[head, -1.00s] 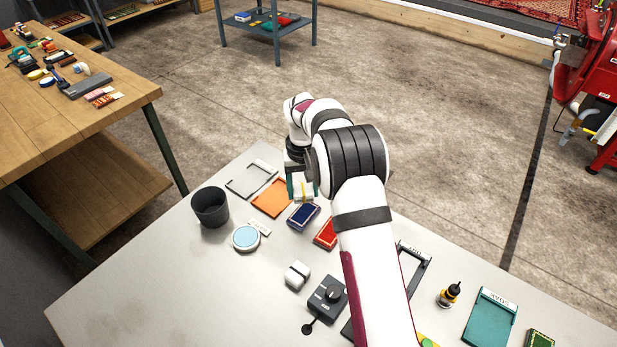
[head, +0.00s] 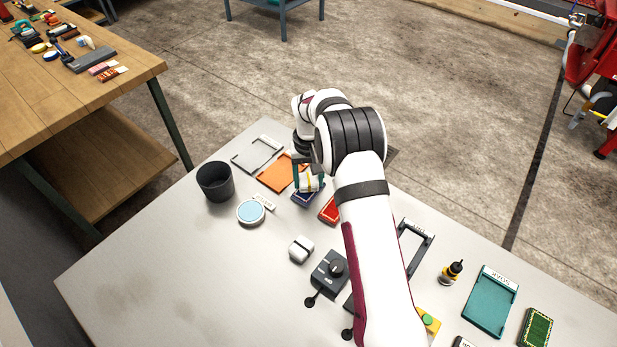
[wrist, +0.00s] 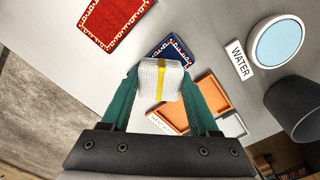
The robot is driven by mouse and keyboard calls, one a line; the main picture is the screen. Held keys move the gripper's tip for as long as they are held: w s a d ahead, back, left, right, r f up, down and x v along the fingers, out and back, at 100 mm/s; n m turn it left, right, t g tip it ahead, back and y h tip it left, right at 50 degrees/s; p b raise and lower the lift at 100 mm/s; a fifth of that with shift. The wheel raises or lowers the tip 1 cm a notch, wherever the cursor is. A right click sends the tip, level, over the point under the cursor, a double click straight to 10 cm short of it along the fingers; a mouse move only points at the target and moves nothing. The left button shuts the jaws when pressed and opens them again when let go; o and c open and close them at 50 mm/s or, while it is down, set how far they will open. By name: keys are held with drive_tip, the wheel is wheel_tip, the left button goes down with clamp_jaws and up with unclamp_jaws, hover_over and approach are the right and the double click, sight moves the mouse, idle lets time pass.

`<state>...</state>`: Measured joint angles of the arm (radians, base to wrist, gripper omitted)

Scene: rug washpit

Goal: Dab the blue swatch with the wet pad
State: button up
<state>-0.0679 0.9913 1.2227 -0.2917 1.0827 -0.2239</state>
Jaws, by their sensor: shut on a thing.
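My gripper (wrist: 160,78) is shut on a white, textured pad (wrist: 160,85) with a yellow band, held between its teal fingers. In the head view my gripper (head: 308,178) holds the pad over the blue swatch (head: 302,198), hiding its far part. In the wrist view the blue swatch (wrist: 179,50), dark with a pale patterned border, shows behind the pad and on both sides of it. I cannot tell whether pad and swatch touch. The water dish (head: 250,212), round with pale blue inside, sits left of the swatch beside its WATER label (wrist: 238,62).
A red swatch (head: 329,209) lies right of the blue one. An orange tray (head: 276,174), a grey tray (head: 244,160) and a dark cup (head: 215,182) stand to the left. A white block (head: 301,249) and dark knobbed box (head: 331,272) are nearer. The table's near left is clear.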

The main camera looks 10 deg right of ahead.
drive_tip(key=shift+f, duration=0.55)
idle(0.9)
drive_tip(key=shift+r, duration=0.1)
drive_tip(key=shift+r, duration=3.45)
drive_tip(key=shift+f, duration=0.1)
drive_tip(key=shift+f, duration=2.9)
drive_tip(key=shift+f, duration=0.55)
drive_tip(key=shift+r, duration=3.55)
